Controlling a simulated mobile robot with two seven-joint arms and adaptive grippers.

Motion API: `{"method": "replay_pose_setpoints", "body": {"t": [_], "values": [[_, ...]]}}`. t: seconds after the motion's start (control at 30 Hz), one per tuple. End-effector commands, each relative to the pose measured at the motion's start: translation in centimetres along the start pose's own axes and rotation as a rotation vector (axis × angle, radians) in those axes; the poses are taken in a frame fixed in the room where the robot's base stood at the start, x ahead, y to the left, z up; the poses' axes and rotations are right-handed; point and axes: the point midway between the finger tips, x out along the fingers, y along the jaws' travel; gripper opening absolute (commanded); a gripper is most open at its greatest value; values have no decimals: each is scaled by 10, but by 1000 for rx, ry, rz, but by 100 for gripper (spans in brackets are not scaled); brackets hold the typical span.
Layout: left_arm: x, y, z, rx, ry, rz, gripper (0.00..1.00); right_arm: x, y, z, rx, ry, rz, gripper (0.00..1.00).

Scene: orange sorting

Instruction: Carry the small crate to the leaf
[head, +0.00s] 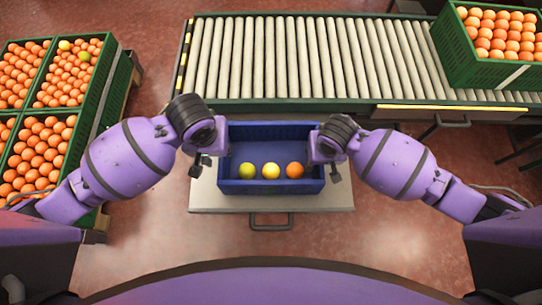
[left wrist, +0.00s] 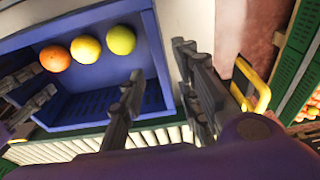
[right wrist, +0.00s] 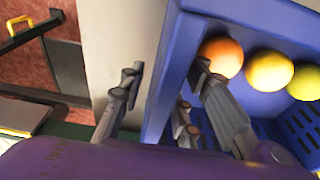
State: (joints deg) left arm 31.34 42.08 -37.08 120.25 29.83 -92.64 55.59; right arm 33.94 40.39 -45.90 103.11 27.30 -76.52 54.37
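The small blue crate (head: 272,187) holds a green-yellow, a yellow and an orange fruit in a row. It is over the pale leaf (head: 230,204), which has a handle at its front; whether the crate touches the leaf I cannot tell. My left gripper (head: 209,160) is at the crate's left wall, one finger inside and one outside, with gaps around the wall (left wrist: 158,60) in the left wrist view. My right gripper (head: 325,165) straddles the right wall likewise; in the right wrist view its fingers stand apart around the wall (right wrist: 172,75).
A roller conveyor (head: 290,60) runs behind the crate. A green crate of oranges (head: 480,70) stands on its right end. Green crates of oranges (head: 100,95) stand at the left. Floor in front is clear.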

Motion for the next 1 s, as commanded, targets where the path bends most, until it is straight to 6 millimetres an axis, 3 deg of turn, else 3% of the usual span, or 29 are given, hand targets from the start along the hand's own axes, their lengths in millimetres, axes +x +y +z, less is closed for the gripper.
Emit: {"method": "replay_pose_setpoints", "body": {"t": [0.17, 0.63, 0.8, 1.0], "values": [[-4, 0, 0, -1, 0, -1, 31, -13, 0, 0, 0, 1, -1, 31], [-4, 0, 0, 0, 0, -1, 31, -104, 0, -1, 0, 3, -1, 31], [-4, 0, 0, 0, 0, -1, 31, -118, 0, 0, 0, 0, 0, 31], [-4, 0, 0, 0, 0, -1, 31, -120, 0, 0, 0, 0, 0, 31]]}}
